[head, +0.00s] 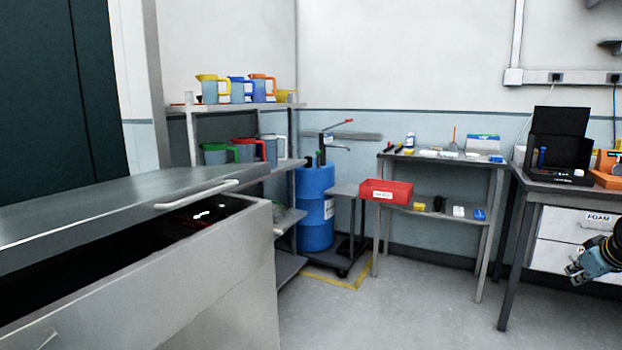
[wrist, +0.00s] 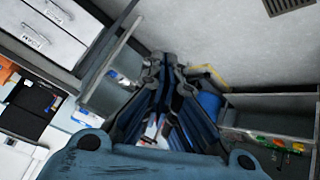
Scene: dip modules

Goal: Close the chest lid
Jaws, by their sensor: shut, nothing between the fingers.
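A large grey metal chest (head: 190,275) stands at the left of the head view. Its grey lid (head: 90,207) is partly raised, with a dark gap between lid and front wall. A pale bar handle (head: 196,195) is on the lid's front edge. Dark contents show in the gap, too dim to name. My gripper (head: 574,271) is at the far right edge of the head view, well apart from the chest, shut and empty. In the wrist view its fingers (wrist: 166,62) point away from the camera. I cannot see the chest clearly in the wrist view.
A shelf (head: 240,107) with several pitchers stands behind the chest, beside a blue drum (head: 314,215). A bench with a red bin (head: 386,189) is at the back. A desk (head: 560,184) holding an open black case (head: 556,145) is at right. The middle floor (head: 420,315) is clear.

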